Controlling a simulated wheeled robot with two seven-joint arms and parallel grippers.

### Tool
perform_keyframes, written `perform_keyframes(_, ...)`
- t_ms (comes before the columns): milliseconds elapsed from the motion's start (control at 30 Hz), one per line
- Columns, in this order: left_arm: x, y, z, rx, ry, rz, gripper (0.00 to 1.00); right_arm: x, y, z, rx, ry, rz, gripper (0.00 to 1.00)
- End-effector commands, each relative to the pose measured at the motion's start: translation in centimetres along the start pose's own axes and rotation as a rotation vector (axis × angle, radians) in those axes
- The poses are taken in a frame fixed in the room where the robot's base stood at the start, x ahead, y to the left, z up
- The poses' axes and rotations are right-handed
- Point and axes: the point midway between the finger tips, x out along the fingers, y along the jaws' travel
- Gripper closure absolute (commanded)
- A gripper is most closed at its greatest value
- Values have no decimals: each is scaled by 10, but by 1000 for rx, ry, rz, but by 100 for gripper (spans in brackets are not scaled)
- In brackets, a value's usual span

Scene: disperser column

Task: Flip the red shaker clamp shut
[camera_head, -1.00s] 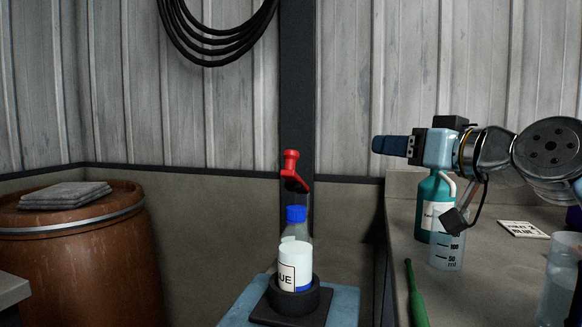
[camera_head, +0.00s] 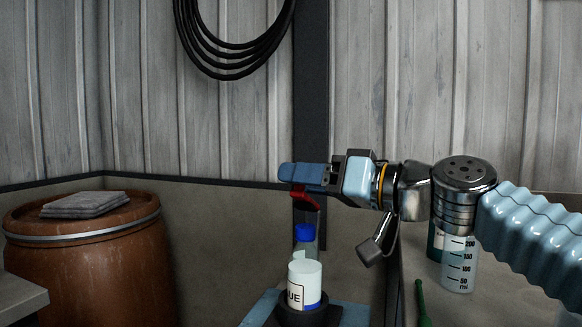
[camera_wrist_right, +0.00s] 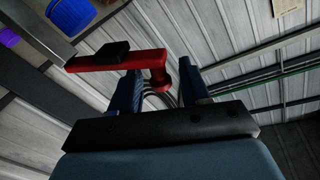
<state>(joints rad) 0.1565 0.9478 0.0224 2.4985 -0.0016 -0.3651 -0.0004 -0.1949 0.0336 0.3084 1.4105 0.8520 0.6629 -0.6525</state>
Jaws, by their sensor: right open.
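The red clamp (camera_head: 306,200) sits on the dark column, above the blue-capped bottle, mostly hidden behind my right gripper (camera_head: 284,172). In the right wrist view the red clamp (camera_wrist_right: 115,61) shows as a red arm with a black pad, and its round red pivot end lies between the open fingers of my right gripper (camera_wrist_right: 160,75). I cannot tell whether a finger touches it. My left gripper is not in view.
A bench at right carries a measuring beaker (camera_head: 457,270), a partly hidden teal bottle (camera_head: 434,243) and a green tool (camera_head: 422,303). Coiled black hose (camera_head: 235,55) hangs above.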

Motion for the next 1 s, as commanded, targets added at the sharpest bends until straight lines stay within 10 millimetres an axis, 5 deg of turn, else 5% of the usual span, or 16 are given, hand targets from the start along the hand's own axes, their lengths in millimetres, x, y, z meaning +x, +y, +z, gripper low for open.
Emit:
perform_keyframes(200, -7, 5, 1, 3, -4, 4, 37, 23, 0, -1, 0, 0, 0, 54)
perform_keyframes(500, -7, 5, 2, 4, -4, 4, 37, 26, 0, 0, -1, 1, 1, 54)
perform_keyframes(833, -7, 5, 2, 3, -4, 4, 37, 26, 0, 0, -1, 1, 1, 100)
perform_keyframes(1000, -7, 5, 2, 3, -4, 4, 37, 26, 0, 0, -1, 1, 1, 100)
